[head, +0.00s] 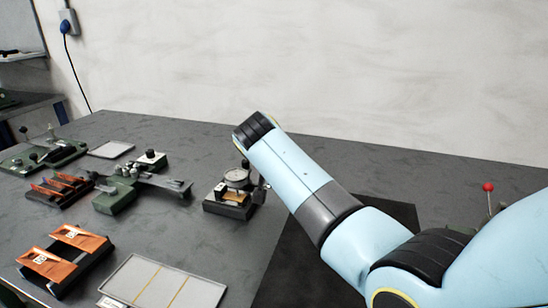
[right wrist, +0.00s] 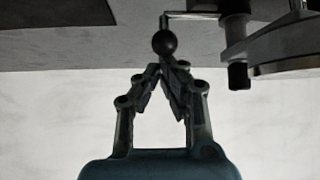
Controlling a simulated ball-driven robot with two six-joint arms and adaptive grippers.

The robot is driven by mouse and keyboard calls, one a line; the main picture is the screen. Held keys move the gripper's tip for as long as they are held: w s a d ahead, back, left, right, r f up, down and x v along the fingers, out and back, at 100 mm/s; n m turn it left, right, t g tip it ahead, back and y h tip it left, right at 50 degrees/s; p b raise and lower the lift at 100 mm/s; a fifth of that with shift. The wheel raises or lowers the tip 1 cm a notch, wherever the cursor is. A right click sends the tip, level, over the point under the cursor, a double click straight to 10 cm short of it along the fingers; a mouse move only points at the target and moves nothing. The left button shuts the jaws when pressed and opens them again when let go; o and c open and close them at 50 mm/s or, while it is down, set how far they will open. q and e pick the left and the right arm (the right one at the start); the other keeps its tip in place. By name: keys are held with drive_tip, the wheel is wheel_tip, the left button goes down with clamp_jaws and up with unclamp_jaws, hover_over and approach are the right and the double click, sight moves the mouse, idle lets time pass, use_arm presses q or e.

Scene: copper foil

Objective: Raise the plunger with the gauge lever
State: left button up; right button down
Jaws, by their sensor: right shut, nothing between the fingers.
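The thickness gauge (head: 233,198) stands on the dark table left of my right arm, with a round pale dial (head: 237,176) and a dark base. In the right wrist view, its lever shows as a thin bent rod ending in a black ball knob (right wrist: 165,43). The dial body (right wrist: 285,50) and the short dark plunger-like stem (right wrist: 238,76) are beside it. My right gripper (right wrist: 163,70) is shut and empty, its fingertips right at the ball knob; I cannot tell whether they touch. In the head view my right gripper is mostly hidden by the arm. My left gripper is not in view.
Left of the gauge stand a green fixture (head: 115,200), orange-topped holders (head: 68,245) and a grey tray (head: 205,292) with yellow lines. A red ball knob (head: 488,187) stands at the right. A pale wall (head: 330,70) closes the back.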

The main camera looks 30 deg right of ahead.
drive_tip(key=shift+s+a+m+h, duration=0.25)
drive_tip(key=shift+m+h, duration=0.05)
drive_tip(key=shift+m, duration=0.2)
drive_tip(key=shift+s+a+p, duration=0.45)
drive_tip(key=shift+s, duration=0.15)
drive_tip(key=shift+a, duration=0.1)
wheel_tip(320, 180, up, 10)
idle(0.4)
drive_tip(key=shift+f, duration=0.1)
idle(0.4)
